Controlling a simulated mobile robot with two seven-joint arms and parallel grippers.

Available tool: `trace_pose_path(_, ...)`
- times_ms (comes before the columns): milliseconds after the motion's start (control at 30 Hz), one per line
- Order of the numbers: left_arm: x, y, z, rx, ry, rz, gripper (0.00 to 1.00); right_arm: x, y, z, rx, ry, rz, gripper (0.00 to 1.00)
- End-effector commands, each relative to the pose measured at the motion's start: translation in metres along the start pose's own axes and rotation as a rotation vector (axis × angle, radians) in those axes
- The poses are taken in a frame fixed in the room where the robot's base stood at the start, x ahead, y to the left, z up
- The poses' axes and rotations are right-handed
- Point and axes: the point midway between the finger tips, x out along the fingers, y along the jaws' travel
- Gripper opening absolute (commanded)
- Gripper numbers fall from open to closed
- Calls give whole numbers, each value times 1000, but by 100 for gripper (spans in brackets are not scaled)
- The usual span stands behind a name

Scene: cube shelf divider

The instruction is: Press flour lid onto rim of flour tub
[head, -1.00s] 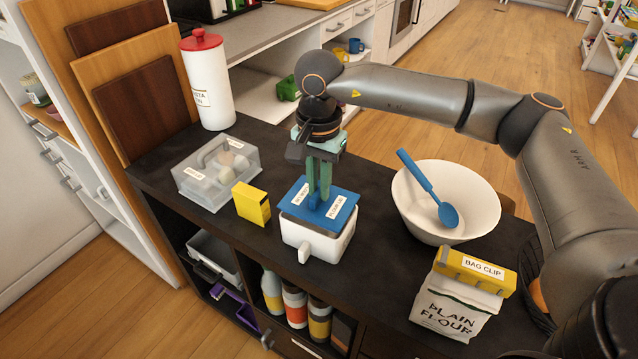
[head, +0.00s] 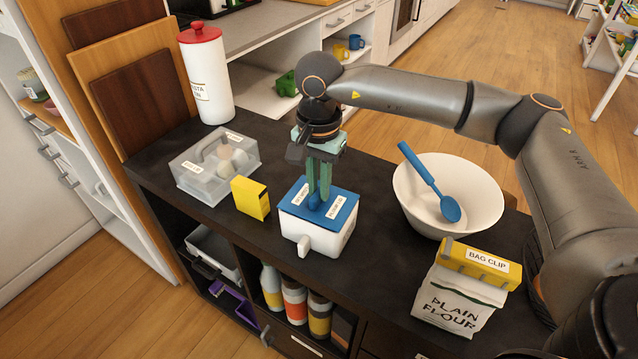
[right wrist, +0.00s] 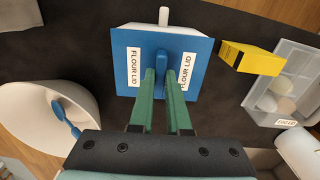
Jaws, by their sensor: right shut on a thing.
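The blue flour lid (head: 341,207) lies level over the top of the white flour tub (head: 318,235), its edges close to the rim. From the head view I cannot tell whether it is fully seated. My right gripper (head: 318,200) points down from above, shut on the lid's blue knob. In the right wrist view the lid (right wrist: 146,85) shows two "FLOUR LID" labels, with my green fingers (right wrist: 162,88) either side of the knob. The tub's white handle shows beyond the lid's far edge there. My left gripper is not in view.
A yellow box (head: 250,199) and a clear lidded container (head: 214,172) stand left of the tub. A white bowl (head: 480,190) with a blue spoon is to the right. A flour bag (head: 455,303) with a yellow clip stands at the front right.

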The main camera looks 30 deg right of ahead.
Motion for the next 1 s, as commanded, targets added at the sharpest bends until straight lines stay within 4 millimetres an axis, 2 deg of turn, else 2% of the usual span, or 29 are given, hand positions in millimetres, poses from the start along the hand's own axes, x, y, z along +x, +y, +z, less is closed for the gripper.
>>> trace_pose_path(100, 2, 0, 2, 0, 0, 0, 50, 4, 0, 0, 0, -1, 2, 0)
trace_pose_path(133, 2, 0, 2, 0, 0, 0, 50, 4, 0, 0, 0, 0, 1, 16)
trace_pose_path(433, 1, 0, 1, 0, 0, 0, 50, 3, 0, 0, 0, 0, 1, 50)
trace_pose_path(767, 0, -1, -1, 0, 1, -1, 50, 0, 0, 0, 0, 0, 1, 50)
trace_pose_path(1000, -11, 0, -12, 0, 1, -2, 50, -23, 0, 0, 0, 0, 0, 50)
